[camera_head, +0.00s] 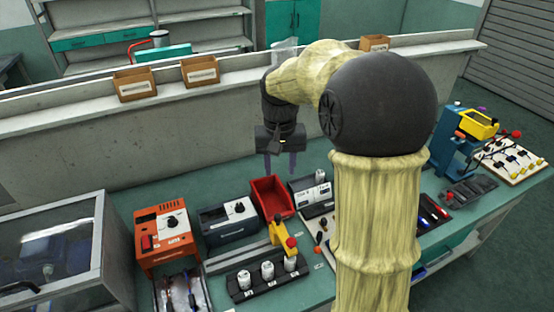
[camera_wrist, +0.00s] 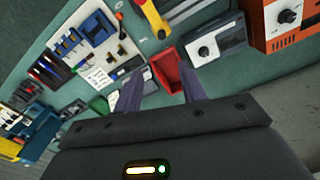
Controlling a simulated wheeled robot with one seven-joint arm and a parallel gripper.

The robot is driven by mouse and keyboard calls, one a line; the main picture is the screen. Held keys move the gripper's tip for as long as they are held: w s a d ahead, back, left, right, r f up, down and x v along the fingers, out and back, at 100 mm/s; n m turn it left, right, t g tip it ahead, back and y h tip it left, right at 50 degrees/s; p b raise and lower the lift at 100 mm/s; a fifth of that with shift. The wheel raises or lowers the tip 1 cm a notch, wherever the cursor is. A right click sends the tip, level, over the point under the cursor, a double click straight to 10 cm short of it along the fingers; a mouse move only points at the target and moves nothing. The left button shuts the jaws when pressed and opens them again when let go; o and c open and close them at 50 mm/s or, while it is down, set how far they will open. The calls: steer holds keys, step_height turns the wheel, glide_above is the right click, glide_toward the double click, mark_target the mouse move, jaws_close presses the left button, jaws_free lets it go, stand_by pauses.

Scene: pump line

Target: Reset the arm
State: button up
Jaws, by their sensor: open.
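My gripper (camera_head: 281,162) hangs pointing down above the back of the green bench, in front of the grey partition. Its two fingers stand apart with nothing between them. In the wrist view my gripper (camera_wrist: 158,92) is also open and empty. My arm rises from the front, bends at a dark joint and reaches back and left to the gripper. A red bin (camera_head: 273,197) lies below the gripper, apart from it. In the wrist view the red bin (camera_wrist: 166,72) shows beyond the fingertips. My arm hides part of the bench's middle right.
The grey partition (camera_head: 190,135) stands close behind the gripper, with cardboard boxes (camera_head: 135,84) on its ledge. An orange device (camera_head: 164,235), a dark device (camera_head: 228,218) and a block with white cylinders (camera_head: 267,280) stand on the bench. A blue press (camera_head: 452,150) stands right. Air around the gripper is clear.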

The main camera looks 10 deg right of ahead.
steer(key=s+f+n+t+p, duration=0.1)
steer(key=s+f, duration=0.3)
steer(key=s, duration=0.3)
steer(key=s+f+t+p, duration=0.1)
steer(key=s+f, duration=0.3)
steer(key=s, duration=0.4)
steer(key=shift+n+t, duration=0.3)
steer(key=shift+n, duration=0.1)
steer(key=shift+s+d, duration=0.1)
stand_by(0.4)
